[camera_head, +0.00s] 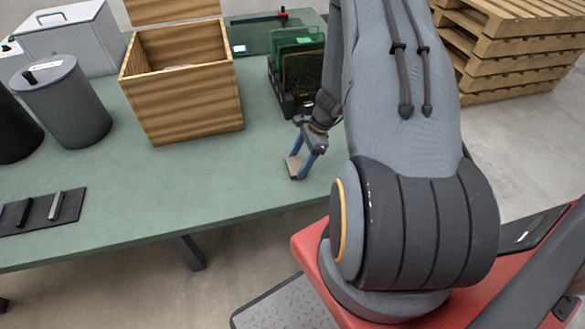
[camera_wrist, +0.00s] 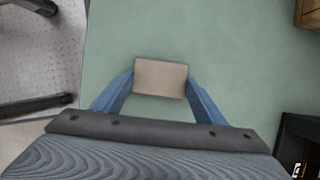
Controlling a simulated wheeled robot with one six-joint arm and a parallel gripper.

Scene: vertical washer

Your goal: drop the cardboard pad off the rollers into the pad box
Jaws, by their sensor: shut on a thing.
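My gripper (camera_head: 297,170) is shut on the cardboard pad (camera_head: 293,165), a small tan piece, over the near right part of the green table. In the wrist view the pad (camera_wrist: 160,70) sits flat between the two blue fingers of my gripper (camera_wrist: 160,80), with bare table behind it. An open wooden box (camera_head: 185,105) with a raised back panel stands to the left and farther back; it may be the pad box. Its inside floor is hidden. A corner of a wooden thing, likely this box (camera_wrist: 309,12), shows in the wrist view. I cannot make out the rollers.
A black rack with green boards (camera_head: 298,65) stands behind my gripper, close to my arm. Grey canister (camera_head: 68,105), white bin (camera_head: 75,40) and dark mat with bars (camera_head: 40,212) lie left. The table's (camera_head: 200,205) front middle is clear. Pallets (camera_head: 510,50) stand right.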

